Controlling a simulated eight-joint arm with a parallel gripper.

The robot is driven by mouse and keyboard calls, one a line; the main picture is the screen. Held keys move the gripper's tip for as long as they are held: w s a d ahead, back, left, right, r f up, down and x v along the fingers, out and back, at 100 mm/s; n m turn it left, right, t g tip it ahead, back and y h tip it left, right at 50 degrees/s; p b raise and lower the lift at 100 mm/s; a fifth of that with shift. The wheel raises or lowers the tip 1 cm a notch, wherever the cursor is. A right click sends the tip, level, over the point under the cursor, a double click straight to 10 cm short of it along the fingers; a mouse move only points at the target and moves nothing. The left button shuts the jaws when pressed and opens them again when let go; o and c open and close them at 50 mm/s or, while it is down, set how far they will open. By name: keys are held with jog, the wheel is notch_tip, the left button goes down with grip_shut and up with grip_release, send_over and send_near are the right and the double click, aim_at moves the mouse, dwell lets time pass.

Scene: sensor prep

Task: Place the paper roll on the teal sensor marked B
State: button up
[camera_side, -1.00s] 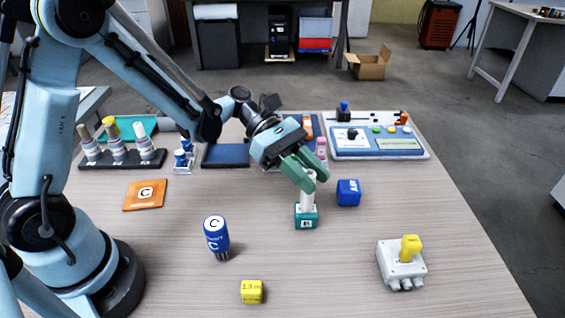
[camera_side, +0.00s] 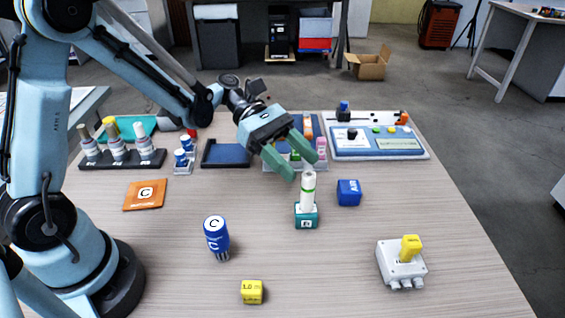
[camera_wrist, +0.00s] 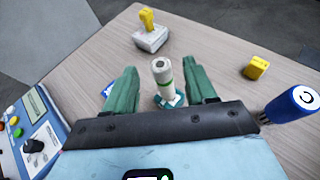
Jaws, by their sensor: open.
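The paper roll (camera_side: 308,190), white with a green band, stands upright on top of the teal sensor (camera_side: 306,221) in the side view. The sensor's front label is too small to read surely. In the wrist view the roll (camera_wrist: 163,78) stands between and beyond the fingers, with part of the teal sensor (camera_wrist: 178,100) showing at its base. My gripper (camera_side: 306,164) is open and empty, above and slightly behind the roll, apart from it. The green fingers also show in the wrist view (camera_wrist: 162,90).
A blue cube (camera_side: 348,192) sits close right of the sensor. A blue cylinder marked C (camera_side: 216,238), a yellow cube (camera_side: 252,291) and a white switch box (camera_side: 400,264) stand nearer the front. A bottle rack (camera_side: 122,160) and a control panel (camera_side: 380,143) are behind.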

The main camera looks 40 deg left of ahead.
jog(key=v, duration=0.8)
jog(key=s+a+m+t+y, duration=0.4)
jog(key=s+m+t+y, duration=0.3)
jog(key=m+y, duration=0.6)
jog(key=m, duration=0.5)
jog(key=shift+s+a+f, duration=0.3)
jog(key=shift+s+f, duration=0.1)
